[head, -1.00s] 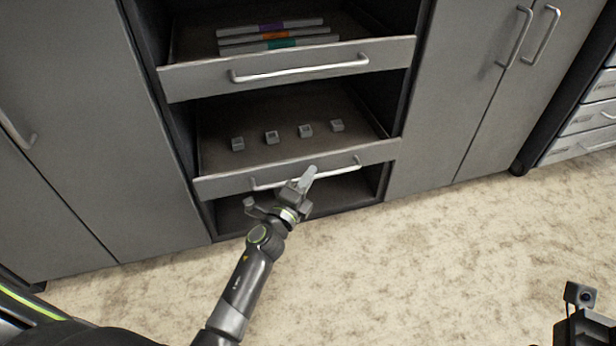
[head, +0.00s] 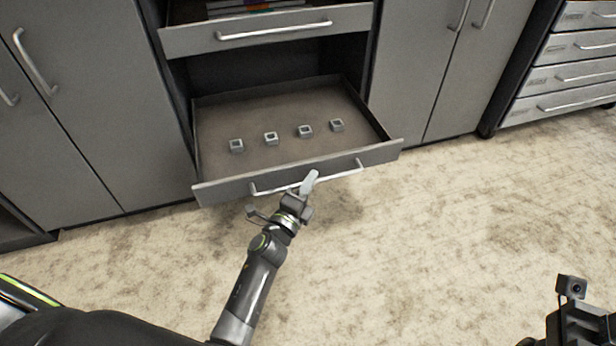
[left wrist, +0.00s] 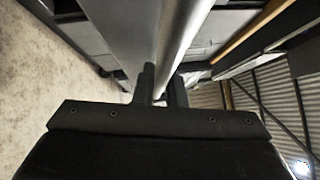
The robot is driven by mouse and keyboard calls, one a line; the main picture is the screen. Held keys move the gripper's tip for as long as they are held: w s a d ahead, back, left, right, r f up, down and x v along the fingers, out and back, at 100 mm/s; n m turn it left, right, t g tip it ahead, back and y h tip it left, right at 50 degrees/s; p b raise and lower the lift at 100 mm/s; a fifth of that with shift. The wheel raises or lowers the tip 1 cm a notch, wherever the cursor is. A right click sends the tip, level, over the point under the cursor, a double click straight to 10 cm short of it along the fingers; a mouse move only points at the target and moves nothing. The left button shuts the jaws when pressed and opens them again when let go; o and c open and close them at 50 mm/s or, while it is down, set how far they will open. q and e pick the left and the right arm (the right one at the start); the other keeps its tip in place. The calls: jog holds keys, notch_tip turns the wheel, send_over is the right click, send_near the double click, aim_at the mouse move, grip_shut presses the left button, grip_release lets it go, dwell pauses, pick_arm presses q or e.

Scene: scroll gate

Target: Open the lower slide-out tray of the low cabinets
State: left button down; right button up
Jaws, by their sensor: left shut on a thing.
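The lower slide-out tray (head: 270,112) stands pulled well out of the low cabinet, with its grey front panel toward me. Several small grey square blocks sit in a row on its floor. My left gripper (head: 309,182) is at the middle of the tray's bar handle (head: 343,174) and is shut on it. In the left wrist view the handle bar (left wrist: 178,50) runs between the two fingers (left wrist: 160,88). The fingertips' far side is hidden. At the lower right of the head view a dark part of my right arm shows, but its fingers cannot be made out.
The upper tray (head: 270,32) above holds several binders or books and sticks out a little. Closed cabinet doors (head: 90,100) stand at the left and others (head: 440,70) at the right. A drawer unit (head: 560,75) is at the far right. The carpet (head: 420,240) in front is clear.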

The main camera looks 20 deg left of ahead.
pick_arm(q)
jog(key=shift+s+d, duration=0.25)
jog(key=shift+s, duration=0.1)
jog(key=c, duration=1.5)
grip_release()
jog(key=p+v, duration=0.2)
jog(key=v, duration=1.5)
jog(key=shift+s, duration=0.2)
